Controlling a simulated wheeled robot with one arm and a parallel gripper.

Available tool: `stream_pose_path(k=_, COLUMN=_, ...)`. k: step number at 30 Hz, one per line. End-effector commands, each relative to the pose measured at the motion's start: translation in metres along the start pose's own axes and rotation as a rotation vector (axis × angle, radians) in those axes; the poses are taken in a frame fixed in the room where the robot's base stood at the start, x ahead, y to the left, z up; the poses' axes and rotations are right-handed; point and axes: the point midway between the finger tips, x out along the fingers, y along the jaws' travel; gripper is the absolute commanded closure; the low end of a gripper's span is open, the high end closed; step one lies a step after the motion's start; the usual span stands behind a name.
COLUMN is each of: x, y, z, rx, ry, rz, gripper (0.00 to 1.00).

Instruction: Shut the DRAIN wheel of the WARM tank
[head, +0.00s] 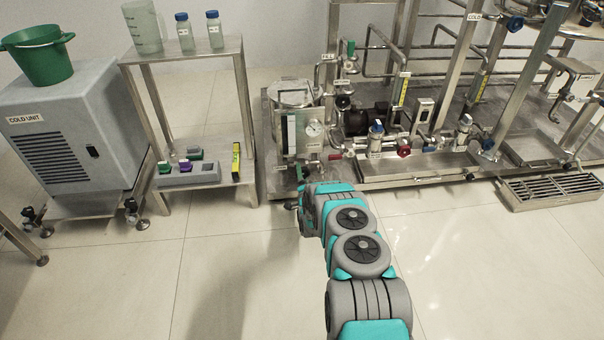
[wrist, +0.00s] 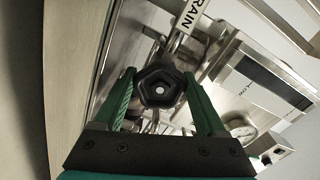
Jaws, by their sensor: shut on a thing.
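In the wrist view a dark five-sided wheel (wrist: 160,88) with a pale centre sits between the two green fingers of my gripper (wrist: 161,82), which is shut on it. A label (wrist: 189,16) with "DRAIN" partly readable is on the pipe just above the wheel. In the head view a small steel tank (head: 292,95) with a round gauge and a level strip stands on the skid, beyond the end of my arm. I cannot read a WARM label on it. My arm hides the wheel in the head view.
To the left is a steel shelf (head: 190,48) with bottles and a beaker, then a grey cold unit (head: 60,125) with a green bucket (head: 38,55). Pipes, valves and a red wheel (head: 403,151) are to the right. A floor grate (head: 552,190) is at right. The front floor is clear.

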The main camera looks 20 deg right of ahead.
Motion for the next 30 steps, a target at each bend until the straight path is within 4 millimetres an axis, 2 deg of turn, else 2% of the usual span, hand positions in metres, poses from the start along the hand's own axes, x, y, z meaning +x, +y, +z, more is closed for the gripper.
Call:
stream_pose_path(k=9, x=0.0008, y=-0.0025, z=0.0001, rx=0.128, ry=-0.001, rz=-0.003, gripper=0.82)
stream_pose_path(k=26, x=0.0006, y=-0.0019, z=0.0000, rx=0.157, ry=0.000, rz=-0.002, gripper=0.82)
stream_pose_path(k=27, x=0.0006, y=-0.0018, z=0.0000, rx=0.157, ry=0.000, rz=-0.002, gripper=0.23)
stream_pose_path(k=30, x=0.0005, y=-0.0016, z=-0.0001, rx=0.157, ry=0.000, rz=-0.002, gripper=0.12)
